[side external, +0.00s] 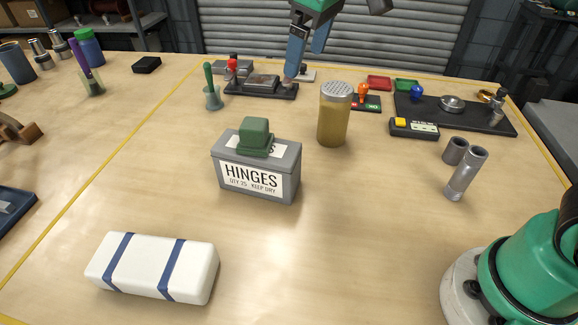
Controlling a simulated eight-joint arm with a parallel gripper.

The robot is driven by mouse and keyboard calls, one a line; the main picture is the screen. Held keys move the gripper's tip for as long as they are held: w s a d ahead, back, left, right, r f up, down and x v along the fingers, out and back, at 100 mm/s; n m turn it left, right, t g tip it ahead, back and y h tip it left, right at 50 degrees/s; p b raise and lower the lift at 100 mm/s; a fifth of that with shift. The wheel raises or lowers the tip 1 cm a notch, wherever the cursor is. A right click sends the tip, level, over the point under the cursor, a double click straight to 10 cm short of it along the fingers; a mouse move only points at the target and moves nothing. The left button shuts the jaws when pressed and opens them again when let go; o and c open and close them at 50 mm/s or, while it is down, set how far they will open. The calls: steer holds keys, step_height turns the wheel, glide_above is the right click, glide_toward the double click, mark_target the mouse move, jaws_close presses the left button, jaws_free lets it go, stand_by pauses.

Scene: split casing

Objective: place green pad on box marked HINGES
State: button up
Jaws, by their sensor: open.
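The grey box marked HINGES (256,182) stands upright near the middle of the table, its white label facing the camera. The green pad (255,135) sits on the box's lid and partly covers a second white label there. The pad looks like a block with a wider base. My gripper (301,77) is at the top of the view, behind and to the right of the box, apart from the pad. It is open, and I see nothing held in it.
A shaker jar (334,118) stands right of the box. A white case with blue bands (152,267) lies front left. A dark fixture (262,86) and a dark tray (455,112) lie at the back. The table's front middle is clear.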

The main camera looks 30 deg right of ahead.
steer(key=s+d+f+m+t, duration=0.4)
steer(key=s+d+f+m, duration=0.1)
steer(key=s+d+f, duration=0.2)
steer(key=shift+s+d+f+h, duration=0.25)
steer(key=shift+s+f+h, duration=0.05)
steer(key=shift+s+f, duration=0.65)
